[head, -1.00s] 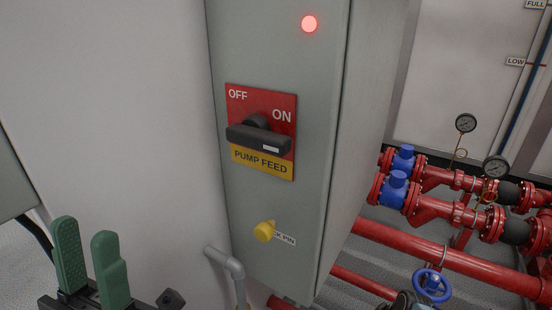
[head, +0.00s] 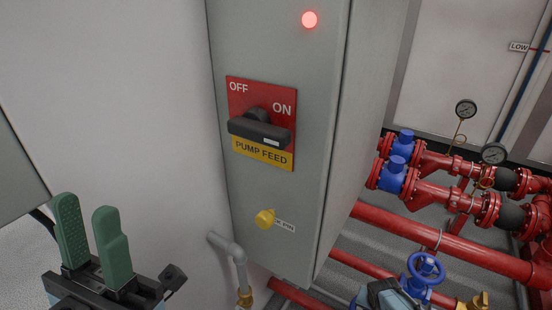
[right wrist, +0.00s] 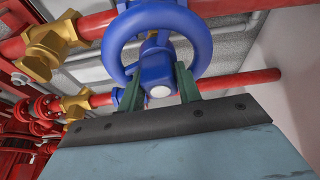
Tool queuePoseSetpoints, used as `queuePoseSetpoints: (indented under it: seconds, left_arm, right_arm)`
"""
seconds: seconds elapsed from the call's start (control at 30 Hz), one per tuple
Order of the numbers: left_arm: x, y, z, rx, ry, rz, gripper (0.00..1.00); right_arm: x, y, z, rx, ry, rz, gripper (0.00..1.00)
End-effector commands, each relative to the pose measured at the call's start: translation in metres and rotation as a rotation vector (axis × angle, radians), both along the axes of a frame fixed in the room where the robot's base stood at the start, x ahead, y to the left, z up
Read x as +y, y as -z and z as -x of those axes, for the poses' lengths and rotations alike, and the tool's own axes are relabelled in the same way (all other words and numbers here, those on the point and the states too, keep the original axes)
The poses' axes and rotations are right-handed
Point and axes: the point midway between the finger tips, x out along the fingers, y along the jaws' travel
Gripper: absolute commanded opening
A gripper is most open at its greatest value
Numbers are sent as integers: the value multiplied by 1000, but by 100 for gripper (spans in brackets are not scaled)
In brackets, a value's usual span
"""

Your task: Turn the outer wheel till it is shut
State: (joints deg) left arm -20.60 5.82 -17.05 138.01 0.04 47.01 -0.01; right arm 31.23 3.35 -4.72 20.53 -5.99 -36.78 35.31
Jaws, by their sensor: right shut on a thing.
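A blue handwheel (head: 425,268) sits low on the red pipework at the right of the head view. It fills the upper middle of the right wrist view (right wrist: 202,40), with its blue hub and pale centre cap below the ring. My right gripper (right wrist: 160,78) has its green fingers on either side of the wheel's hub area and is shut on the wheel; the exact contact is partly hidden. In the head view only part of that gripper shows at the bottom edge. My left gripper (head: 90,230) is open and empty at the lower left.
A grey cabinet with a PUMP FEED switch (head: 260,130), a lit red lamp (head: 309,20) and a yellow knob (head: 265,218) stands in the middle. Red pipes (head: 440,240), blue-capped fittings (head: 395,170) and gauges (head: 466,110) crowd the right. A brass valve (right wrist: 55,40) is beside the wheel.

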Motion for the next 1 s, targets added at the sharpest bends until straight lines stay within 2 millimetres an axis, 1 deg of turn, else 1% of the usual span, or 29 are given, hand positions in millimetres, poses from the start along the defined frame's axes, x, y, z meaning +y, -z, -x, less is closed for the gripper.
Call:
queuePoseSetpoints:
  seconds: [0.03,0.1,0.13,0.2,0.23,0.47,0.57,0.73,1.0]
  left_arm:
    - [0,4,0,0,0,0,36]
    - [0,7,0,0,0,0,36]
    - [0,5,0,0,0,0,36]
    - [0,4,0,0,0,0,36]
    - [0,4,0,0,0,0,36]
    - [0,2,0,0,0,0,36]
    - [0,-7,0,0,1,0,36]
    - [0,-27,0,0,0,0,36]
    - [0,-26,0,0,0,0,36]
  right_arm:
    - [1,6,5,7,57,-3,3]
    - [1,7,5,8,142,-4,3]
    - [0,6,6,9,136,-4,38]
    - [0,6,7,9,133,-4,47]
    - [0,6,7,10,133,-3,50]
    - [-3,4,8,14,132,1,50]
    - [-5,-6,8,14,134,2,50]
    - [-3,-28,5,10,132,0,50]
    - [-1,-28,3,4,129,-2,50]
